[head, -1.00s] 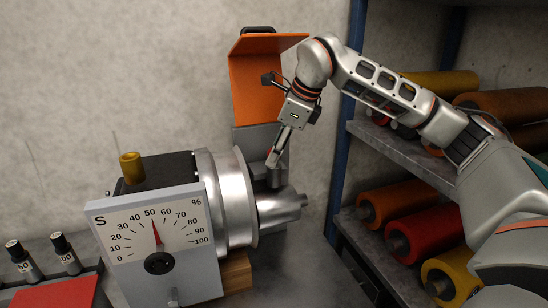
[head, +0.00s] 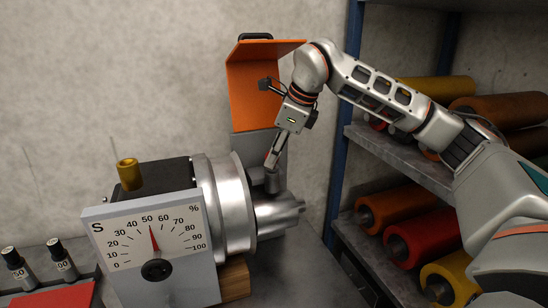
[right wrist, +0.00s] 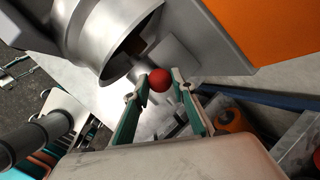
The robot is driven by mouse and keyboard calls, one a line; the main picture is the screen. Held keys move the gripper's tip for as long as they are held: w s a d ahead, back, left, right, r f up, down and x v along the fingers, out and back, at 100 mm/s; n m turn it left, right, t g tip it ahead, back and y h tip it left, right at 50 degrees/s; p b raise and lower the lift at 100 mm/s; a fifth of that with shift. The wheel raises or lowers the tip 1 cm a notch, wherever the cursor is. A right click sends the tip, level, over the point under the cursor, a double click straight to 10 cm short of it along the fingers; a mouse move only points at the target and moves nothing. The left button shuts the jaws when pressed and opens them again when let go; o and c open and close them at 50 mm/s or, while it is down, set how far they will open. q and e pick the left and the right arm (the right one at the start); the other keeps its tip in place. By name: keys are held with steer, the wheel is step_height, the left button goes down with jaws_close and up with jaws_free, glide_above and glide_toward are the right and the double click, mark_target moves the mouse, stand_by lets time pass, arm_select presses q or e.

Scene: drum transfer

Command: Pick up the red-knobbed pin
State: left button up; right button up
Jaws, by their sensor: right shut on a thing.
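The red knob of the pin (right wrist: 160,80) shows as a red ball between my right fingertips in the right wrist view. My right gripper (right wrist: 160,88) is shut on it, with one finger on each side. In the head view my right gripper (head: 271,164) points down just above the silver shaft (head: 275,212), right of the large silver drum. The knob cannot be made out there, and the pin's stem is hidden. My left gripper is in neither view.
A dial box (head: 147,240) with a red needle stands left of the silver drum (head: 232,205). An orange flap (head: 253,98) stands behind my right gripper. A shelf (head: 405,160) with coloured rolls is at the right. Small weights (head: 62,258) stand at the left.

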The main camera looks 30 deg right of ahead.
steer(key=r, duration=0.6)
steer(key=shift+s+a+r, duration=0.1)
steer(key=shift+s+r, duration=0.2)
steer(key=shift+s, duration=0.05)
steer(key=s+a+b, duration=0.3)
steer(key=s+a, duration=0.1)
steer(key=s, duration=1.2)
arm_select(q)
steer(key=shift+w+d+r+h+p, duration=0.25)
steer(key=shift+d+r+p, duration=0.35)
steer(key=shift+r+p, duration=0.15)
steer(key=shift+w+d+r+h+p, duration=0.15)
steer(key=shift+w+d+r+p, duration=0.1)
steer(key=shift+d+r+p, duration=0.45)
arm_select(e)
step_height(320, 180, up, 7)
steer(key=shift+s+r, duration=0.2)
steer(key=shift+s, duration=0.2)
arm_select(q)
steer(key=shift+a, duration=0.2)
